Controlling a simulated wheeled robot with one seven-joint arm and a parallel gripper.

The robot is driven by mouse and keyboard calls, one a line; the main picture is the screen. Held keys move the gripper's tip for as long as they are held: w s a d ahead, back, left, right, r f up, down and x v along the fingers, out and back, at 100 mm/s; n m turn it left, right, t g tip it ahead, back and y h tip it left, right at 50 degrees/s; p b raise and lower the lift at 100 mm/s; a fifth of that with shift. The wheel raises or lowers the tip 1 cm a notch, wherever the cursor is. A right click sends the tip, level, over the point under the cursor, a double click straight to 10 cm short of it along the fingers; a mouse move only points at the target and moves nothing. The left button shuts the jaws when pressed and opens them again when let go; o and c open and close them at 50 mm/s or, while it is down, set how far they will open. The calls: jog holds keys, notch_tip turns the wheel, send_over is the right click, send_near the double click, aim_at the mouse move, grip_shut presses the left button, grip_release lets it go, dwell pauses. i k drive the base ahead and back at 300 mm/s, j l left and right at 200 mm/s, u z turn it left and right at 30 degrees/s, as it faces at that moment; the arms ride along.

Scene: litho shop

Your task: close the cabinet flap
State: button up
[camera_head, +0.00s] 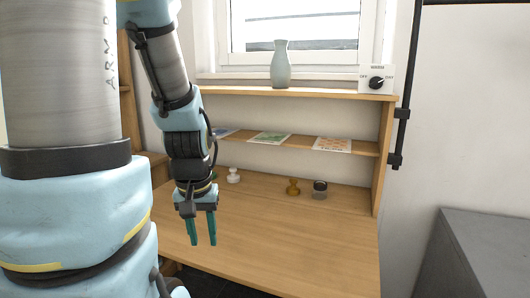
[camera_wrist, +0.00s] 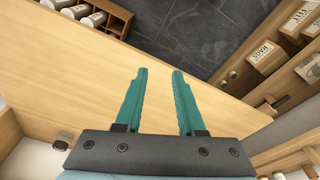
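A broad light-wood board (camera_head: 290,240) lies level below the back shelves. It also fills much of the wrist view (camera_wrist: 75,85). No separate flap or hinge shows clearly, so I cannot tell whether this board is the cabinet flap. My gripper (camera_head: 201,242) points down above the left part of the board in the head view. In the wrist view its two teal fingers (camera_wrist: 160,72) are apart with nothing between them. I see no contact with the board.
Small pieces, a white one (camera_head: 233,175), a brown one (camera_head: 293,187) and a dark-topped jar (camera_head: 320,189), stand at the board's back. A vase (camera_head: 281,65) stands on the top shelf. A grey cabinet (camera_head: 480,255) is at right. Labelled packages (camera_wrist: 262,54) sit in wooden compartments.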

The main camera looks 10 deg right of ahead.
aim_at(283, 250)
jog(key=k+l+u, duration=0.1)
jog(key=u, duration=0.25)
jog(key=k+l+u, duration=0.1)
jog(key=u, duration=0.25)
jog(key=k+u, duration=0.15)
jog(key=u, duration=0.2)
